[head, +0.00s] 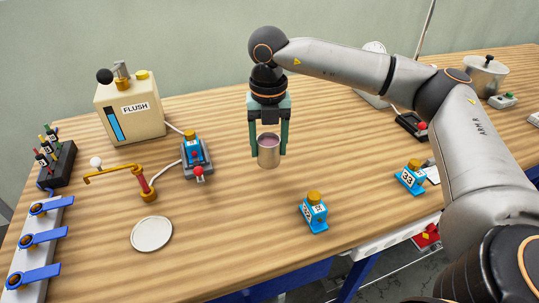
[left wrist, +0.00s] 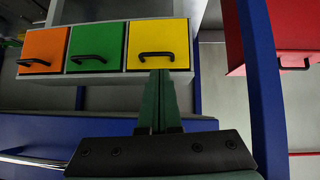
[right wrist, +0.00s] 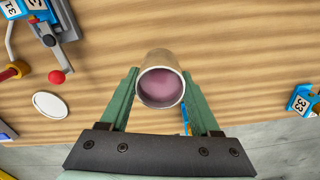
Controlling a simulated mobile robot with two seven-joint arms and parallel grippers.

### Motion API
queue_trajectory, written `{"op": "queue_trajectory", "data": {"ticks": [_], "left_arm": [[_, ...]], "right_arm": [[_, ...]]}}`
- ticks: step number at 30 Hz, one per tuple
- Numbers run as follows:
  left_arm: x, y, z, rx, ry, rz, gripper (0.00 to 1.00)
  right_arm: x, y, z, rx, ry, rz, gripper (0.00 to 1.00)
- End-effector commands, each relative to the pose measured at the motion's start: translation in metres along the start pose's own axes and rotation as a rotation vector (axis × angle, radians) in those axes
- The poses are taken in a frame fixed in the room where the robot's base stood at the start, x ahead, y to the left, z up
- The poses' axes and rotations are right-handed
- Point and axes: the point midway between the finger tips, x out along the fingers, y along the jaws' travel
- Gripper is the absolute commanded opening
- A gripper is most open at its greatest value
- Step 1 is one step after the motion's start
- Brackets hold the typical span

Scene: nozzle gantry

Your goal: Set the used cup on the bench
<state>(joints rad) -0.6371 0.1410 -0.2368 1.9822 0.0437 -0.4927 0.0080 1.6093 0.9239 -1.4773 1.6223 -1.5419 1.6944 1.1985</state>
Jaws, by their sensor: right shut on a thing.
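The used cup (head: 268,155) is a small metallic beige cup with purple liquid or residue inside. My right gripper (head: 269,146) is shut on the cup, one green finger on each side, and holds it upright over the middle of the wooden bench (head: 245,225). I cannot tell whether its base touches the bench. The right wrist view looks down into the open mouth of the cup (right wrist: 161,84) between the fingers. My left gripper (left wrist: 160,100) shows only in the left wrist view, below bench level, with its fingers together and nothing visible between them.
A white disc (head: 152,234), a brass tap (head: 148,190), a FLUSH tank (head: 130,108) and a blue block on a grey fixture (head: 196,152) stand left. Blue blocks numbered 12 (head: 314,213) and 33 (head: 411,178) stand right. Bare wood surrounds the cup. Coloured drawers (left wrist: 98,46) face my left gripper.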

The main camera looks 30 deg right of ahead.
Motion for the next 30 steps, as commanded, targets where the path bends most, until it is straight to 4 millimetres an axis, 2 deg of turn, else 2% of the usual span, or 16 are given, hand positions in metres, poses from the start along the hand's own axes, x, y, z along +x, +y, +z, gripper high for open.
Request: {"op": "queue_trajectory", "data": {"ticks": [7, 13, 24, 25, 30], "left_arm": [[0.000, 0.000, 0.001, -0.001, -0.005, 0.000, 0.00], [0.001, 0.000, 0.004, -0.001, -0.010, 0.001, 0.00], [0.002, 0.002, 0.005, -0.002, -0.008, 0.005, 0.00], [0.002, 0.002, 0.004, -0.002, -0.008, 0.005, 0.00], [0.001, 0.003, 0.003, -0.002, -0.008, 0.007, 0.00]], "right_arm": [[0.015, -0.002, 0.011, 0.001, 0.002, 0.000, 0.02], [0.043, -0.002, 0.012, 0.000, 0.001, 0.000, 0.02], [0.049, -0.002, 0.011, 0.001, 0.000, 0.001, 0.02], [0.049, -0.002, 0.011, 0.001, 0.000, 0.001, 0.64], [0.048, -0.002, 0.011, 0.001, 0.000, 0.001, 0.83]]}}
